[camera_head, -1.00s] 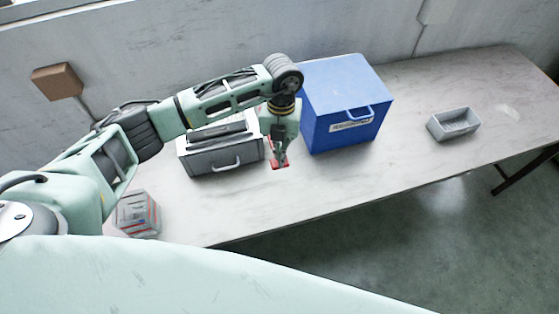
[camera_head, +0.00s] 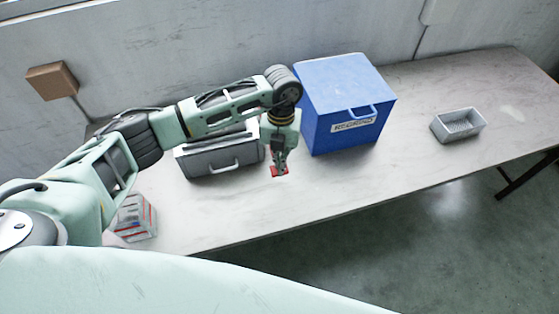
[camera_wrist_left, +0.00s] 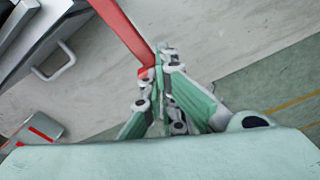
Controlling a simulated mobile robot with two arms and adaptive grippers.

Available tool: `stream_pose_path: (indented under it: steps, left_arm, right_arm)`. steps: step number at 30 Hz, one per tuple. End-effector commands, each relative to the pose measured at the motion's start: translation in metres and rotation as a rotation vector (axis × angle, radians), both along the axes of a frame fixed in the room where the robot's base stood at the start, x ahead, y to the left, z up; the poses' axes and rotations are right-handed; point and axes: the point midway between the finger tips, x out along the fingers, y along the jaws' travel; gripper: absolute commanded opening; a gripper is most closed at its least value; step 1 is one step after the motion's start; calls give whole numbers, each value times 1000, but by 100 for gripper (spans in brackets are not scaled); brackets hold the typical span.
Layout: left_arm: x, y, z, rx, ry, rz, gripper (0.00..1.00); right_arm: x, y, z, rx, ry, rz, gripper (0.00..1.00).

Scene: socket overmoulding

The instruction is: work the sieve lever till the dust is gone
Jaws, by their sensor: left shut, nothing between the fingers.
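The sieve lever is a red bar (camera_wrist_left: 125,28) in the left wrist view, running from the top edge down to my left gripper's tips. In the head view only a small red piece (camera_head: 279,171) of it shows. My left gripper (camera_head: 280,172) is low over the table in front of the gap between the grey box (camera_head: 205,164) and the blue box. Its fingers (camera_wrist_left: 158,62) are shut with nothing between them, and the tips are at the lever's end. I cannot tell whether they touch it. My arm partly hides the grey box. No dust can be made out. My right gripper is not in view.
The blue box (camera_head: 345,95) with a front handle stands close to the right of my left gripper. A grey tray (camera_head: 440,134) is farther right, with clear table between. A small red-striped box (camera_head: 135,218) sits near the table's left front edge.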

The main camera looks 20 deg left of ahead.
Motion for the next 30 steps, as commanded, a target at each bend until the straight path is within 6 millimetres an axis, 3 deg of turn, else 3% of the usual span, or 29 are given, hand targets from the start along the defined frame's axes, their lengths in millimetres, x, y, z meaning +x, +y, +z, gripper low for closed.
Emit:
stream_pose_path:
  steps: [10, 20, 23, 30]
  left_arm:
    - [29, 4, 7, 1, 2, 0, 0]
    - [29, 5, 12, 1, 2, 0, 0]
    - [31, 5, 22, 0, 1, -1, 0]
    - [37, 5, 72, 0, -2, -1, 0]
  right_arm:
    - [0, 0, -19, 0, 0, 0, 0]
    - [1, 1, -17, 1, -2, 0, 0]
    - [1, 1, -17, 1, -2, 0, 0]
    - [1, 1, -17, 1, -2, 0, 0]
